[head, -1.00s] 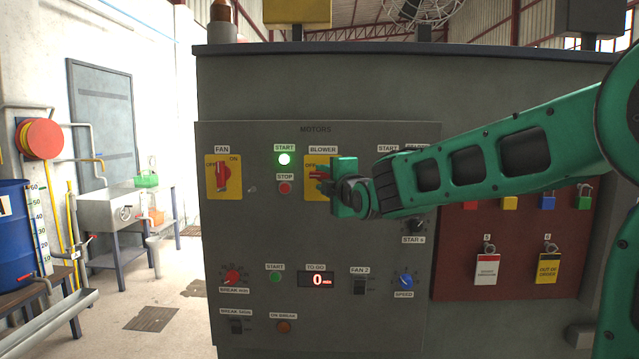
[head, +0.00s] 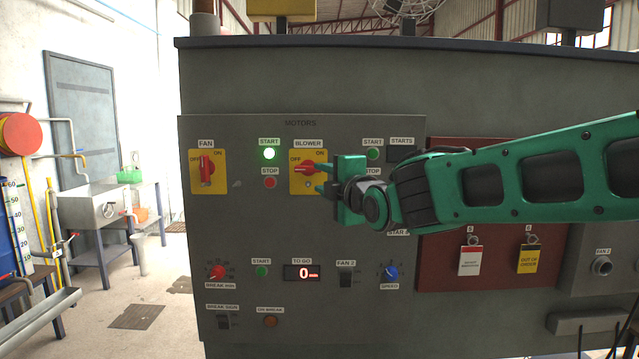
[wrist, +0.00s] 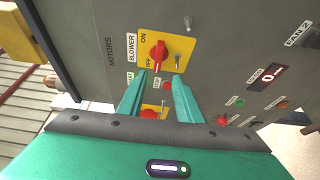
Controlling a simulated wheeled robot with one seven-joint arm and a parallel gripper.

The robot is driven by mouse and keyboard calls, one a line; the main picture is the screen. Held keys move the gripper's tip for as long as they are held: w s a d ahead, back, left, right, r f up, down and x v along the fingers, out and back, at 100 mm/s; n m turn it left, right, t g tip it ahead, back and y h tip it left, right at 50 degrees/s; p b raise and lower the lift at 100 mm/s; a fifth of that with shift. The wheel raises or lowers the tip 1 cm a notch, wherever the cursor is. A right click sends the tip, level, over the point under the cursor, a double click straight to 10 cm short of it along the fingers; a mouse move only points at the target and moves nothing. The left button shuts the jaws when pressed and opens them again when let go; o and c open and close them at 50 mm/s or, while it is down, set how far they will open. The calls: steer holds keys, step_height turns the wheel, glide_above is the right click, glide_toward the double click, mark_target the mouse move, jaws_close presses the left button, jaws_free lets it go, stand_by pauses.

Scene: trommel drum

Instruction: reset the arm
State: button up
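My green gripper (head: 321,180) is in front of the grey motor panel (head: 300,225), just right of and a little below the red BLOWER knob (head: 308,168) on its yellow plate. In the wrist view, my gripper's two fingers (wrist: 160,92) are spread apart with nothing held between them. The BLOWER knob (wrist: 160,55) shows beyond the fingertips, apart from them. My arm reaches in from the right edge of the head view and hides part of the panel's right side.
The FAN knob (head: 207,170) is left of the BLOWER knob, with a lit green start light (head: 269,153) between them. A dark red board (head: 500,262) with hanging tags is at right. A sink (head: 100,205) stands at far left beside open floor.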

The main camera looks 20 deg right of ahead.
steer(key=s+d+f+m+g+h, duration=0.2)
steer(key=s+d+f+m+g, duration=0.35)
steer(key=s+d+f, duration=0.35)
steer(key=s+d+f+m+g+h, duration=0.2)
steer(key=s+d+f+m+g, duration=0.4)
steer(key=f, duration=0.5)
steer(key=s+f+m+g+y, duration=0.1)
steer(key=s+f+m+g, duration=0.2)
steer(key=s, duration=0.9)
steer(key=s+d+f+m+g+y, duration=0.1)
steer(key=s+f+m+g, duration=0.2)
steer(key=s+f+m, duration=0.4)
steer(key=s+m, duration=0.4)
steer(key=s, duration=0.1)
steer(key=shift+s+d+f+y, duration=0.25)
steer(key=shift+f+y, duration=0.05)
steer(key=shift+f, duration=0.05)
steer(key=shift+w+f+g, duration=0.25)
steer(key=shift+w, duration=0.4)
